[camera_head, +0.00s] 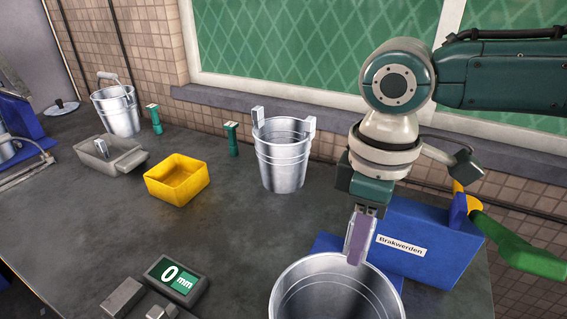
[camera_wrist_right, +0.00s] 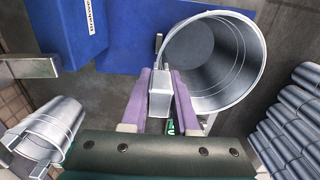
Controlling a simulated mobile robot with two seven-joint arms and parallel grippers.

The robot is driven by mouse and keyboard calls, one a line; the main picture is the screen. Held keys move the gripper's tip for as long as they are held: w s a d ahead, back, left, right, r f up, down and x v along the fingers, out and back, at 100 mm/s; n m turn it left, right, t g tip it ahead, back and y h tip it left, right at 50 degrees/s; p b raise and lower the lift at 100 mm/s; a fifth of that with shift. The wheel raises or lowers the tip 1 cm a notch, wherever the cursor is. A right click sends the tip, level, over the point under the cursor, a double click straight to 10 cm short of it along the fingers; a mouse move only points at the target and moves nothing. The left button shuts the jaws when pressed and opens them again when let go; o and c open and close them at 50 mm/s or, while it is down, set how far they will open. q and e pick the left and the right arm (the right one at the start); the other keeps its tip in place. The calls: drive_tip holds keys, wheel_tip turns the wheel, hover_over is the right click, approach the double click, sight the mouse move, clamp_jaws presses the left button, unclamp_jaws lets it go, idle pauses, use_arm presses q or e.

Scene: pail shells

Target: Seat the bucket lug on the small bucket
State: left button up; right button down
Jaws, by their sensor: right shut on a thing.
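My right gripper (camera_head: 360,237) has purple finger pads and is shut on the bucket lug, a small grey metal piece. The lug (camera_wrist_right: 160,98) shows between the pads in the right wrist view. An open metal bucket (camera_head: 335,292), probably the small bucket, stands at the bottom of the head view, cut off by the frame edge. The gripper is at its far rim; I cannot tell whether the lug touches it. The bucket's open mouth (camera_wrist_right: 215,60) shows beyond the fingers in the wrist view. My left gripper is not in view.
A bucket with two upright lugs (camera_head: 283,160) stands mid-table, and a handled bucket (camera_head: 117,110) stands back left. A blue box (camera_head: 425,245) stands right.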

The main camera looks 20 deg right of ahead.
drive_tip(key=shift+f+b, duration=0.45)
drive_tip(key=shift+f, duration=0.4)
drive_tip(key=shift+f+b, duration=0.4)
drive_tip(key=shift+f, duration=0.4)
drive_tip(key=c, duration=0.6)
unclamp_jaws()
wheel_tip(320, 180, up, 10)
